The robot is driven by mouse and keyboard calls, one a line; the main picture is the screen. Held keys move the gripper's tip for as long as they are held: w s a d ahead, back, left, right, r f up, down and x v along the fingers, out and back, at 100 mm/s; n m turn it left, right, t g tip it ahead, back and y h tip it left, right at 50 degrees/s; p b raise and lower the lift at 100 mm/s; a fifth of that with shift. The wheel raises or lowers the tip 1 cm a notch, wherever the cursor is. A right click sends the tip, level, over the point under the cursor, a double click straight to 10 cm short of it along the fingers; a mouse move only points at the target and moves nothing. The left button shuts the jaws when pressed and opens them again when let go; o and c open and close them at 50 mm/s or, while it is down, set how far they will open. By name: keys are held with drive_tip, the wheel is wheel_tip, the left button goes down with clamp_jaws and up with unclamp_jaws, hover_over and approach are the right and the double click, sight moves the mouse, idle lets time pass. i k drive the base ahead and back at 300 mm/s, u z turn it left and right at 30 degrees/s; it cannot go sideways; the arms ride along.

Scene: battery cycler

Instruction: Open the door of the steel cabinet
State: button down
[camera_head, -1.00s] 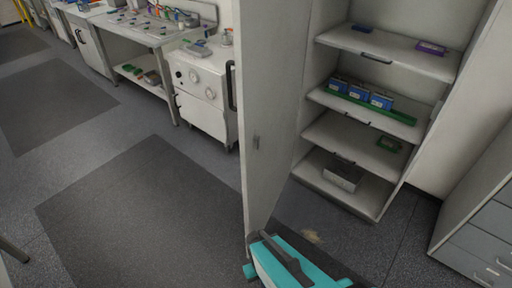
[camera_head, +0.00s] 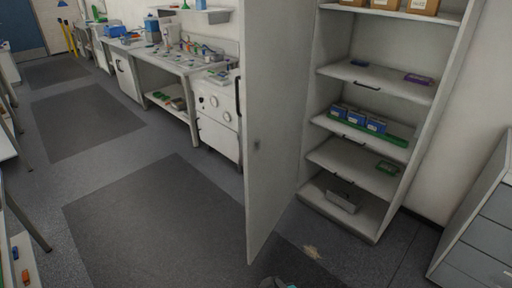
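The steel cabinet (camera_head: 421,130) stands at the right with its front open, and its shelves show from top to bottom. Its door (camera_head: 280,130) is swung wide out toward me, left of the shelves, with its inner face in view. A small grey latch part (camera_head: 257,145) is on that face near the free edge. A dark upright handle (camera_head: 238,95) shows just beyond that edge. My gripper is not in view; only a small dark and teal part of my own body shows at the bottom edge, apart from the door.
Blue boxes (camera_head: 375,125) stand on a green tray on a middle shelf. A grey drawer unit (camera_head: 480,235) is at the lower right. A white cabinet unit (camera_head: 217,120) and benches line the left wall. The floor with dark mats (camera_head: 150,220) is clear at left.

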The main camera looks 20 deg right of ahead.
sight(276, 36)
drive_tip(key=z, duration=0.35)
drive_tip(key=k, duration=0.35)
drive_tip(key=u, duration=1.35)
drive_tip(key=i, duration=1.35)
